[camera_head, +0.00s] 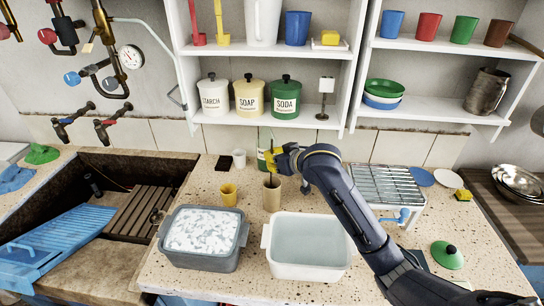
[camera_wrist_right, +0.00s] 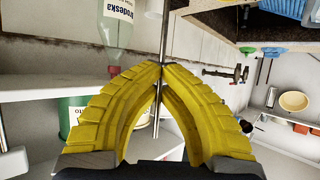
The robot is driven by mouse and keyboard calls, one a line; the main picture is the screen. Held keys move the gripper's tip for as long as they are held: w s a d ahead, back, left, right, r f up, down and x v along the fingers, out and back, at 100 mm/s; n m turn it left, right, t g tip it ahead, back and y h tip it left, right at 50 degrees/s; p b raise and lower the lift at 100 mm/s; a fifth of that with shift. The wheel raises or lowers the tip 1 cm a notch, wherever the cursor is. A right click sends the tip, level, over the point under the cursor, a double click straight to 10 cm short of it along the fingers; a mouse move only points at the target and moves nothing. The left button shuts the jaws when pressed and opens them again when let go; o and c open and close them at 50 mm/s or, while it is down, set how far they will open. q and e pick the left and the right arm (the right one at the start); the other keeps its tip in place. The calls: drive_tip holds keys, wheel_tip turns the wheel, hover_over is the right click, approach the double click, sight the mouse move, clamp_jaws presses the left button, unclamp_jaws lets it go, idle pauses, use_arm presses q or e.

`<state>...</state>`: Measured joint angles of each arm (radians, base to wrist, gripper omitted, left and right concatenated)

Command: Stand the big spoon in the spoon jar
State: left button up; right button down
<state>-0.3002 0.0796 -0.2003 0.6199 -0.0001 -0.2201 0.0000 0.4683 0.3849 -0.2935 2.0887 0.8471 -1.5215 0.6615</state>
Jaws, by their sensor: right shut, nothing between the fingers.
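The spoon jar appears to be the brown cylinder (camera_head: 271,194) on the speckled counter behind the white basin. My right gripper (camera_head: 270,158) is just above it, its yellow fingers partly hidden by its own body. In the right wrist view, the yellow fingers (camera_wrist_right: 161,66) meet at their tips and are shut on nothing. A thin metal rod (camera_wrist_right: 165,30) runs past the fingertips and shows between the fingers; it looks like the big spoon's handle. The spoon's bowl is not clearly visible. My left gripper is not in view.
A grey tub of suds (camera_head: 240,236) and a white basin of water (camera_head: 268,243) stand in front of the jar. A yellow cup (camera_head: 229,195) is left of it, a wire rack (camera_head: 388,184) right. A green-labelled bottle (camera_head: 263,142) stands behind; shelves (camera_head: 260,119) hang above.

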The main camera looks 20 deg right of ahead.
drive_tip(key=c, duration=1.5)
unclamp_jaws()
drive_tip(key=v, duration=1.2)
drive_tip(key=shift+r, duration=0.1)
